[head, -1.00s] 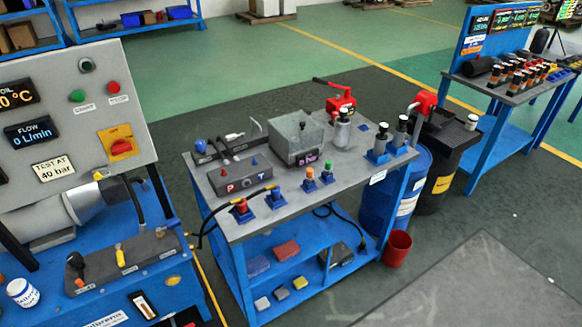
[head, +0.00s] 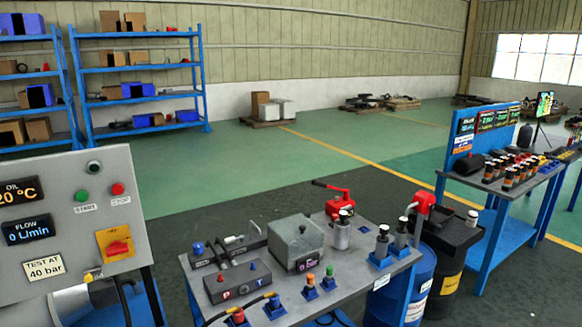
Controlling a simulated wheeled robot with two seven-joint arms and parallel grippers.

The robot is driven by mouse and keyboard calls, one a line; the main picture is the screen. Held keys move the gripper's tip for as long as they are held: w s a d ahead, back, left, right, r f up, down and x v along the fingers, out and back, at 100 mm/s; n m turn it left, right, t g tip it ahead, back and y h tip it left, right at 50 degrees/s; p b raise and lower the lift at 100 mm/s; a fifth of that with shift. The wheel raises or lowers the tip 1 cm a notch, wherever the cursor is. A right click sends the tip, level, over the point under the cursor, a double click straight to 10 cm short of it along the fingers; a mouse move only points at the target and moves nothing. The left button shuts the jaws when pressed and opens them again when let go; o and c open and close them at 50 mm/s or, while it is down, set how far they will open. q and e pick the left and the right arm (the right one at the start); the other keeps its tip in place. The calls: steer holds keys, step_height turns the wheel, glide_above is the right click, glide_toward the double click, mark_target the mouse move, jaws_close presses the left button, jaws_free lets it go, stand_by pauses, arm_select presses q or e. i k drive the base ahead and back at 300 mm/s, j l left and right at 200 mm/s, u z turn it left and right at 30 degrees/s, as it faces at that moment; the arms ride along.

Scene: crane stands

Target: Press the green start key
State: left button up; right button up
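The green start key (head: 82,196) is a round green button on the grey control panel (head: 60,235) at the left of the head view. A small label below it reads START. The red stop button (head: 117,189) sits just to its right, and a dark round knob is above them. Nothing covers the green key. Neither of my grippers is in view.
A blue-framed bench (head: 345,272) with hydraulic parts stands right of the panel. Behind it are a blue drum (head: 415,280), a black bin (head: 452,250) and another blue bench (head: 490,220). Blue shelves (head: 140,80) stand at the back left. Green floor between is open.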

mark_target(82, 195)
steer(key=u, duration=1.4)
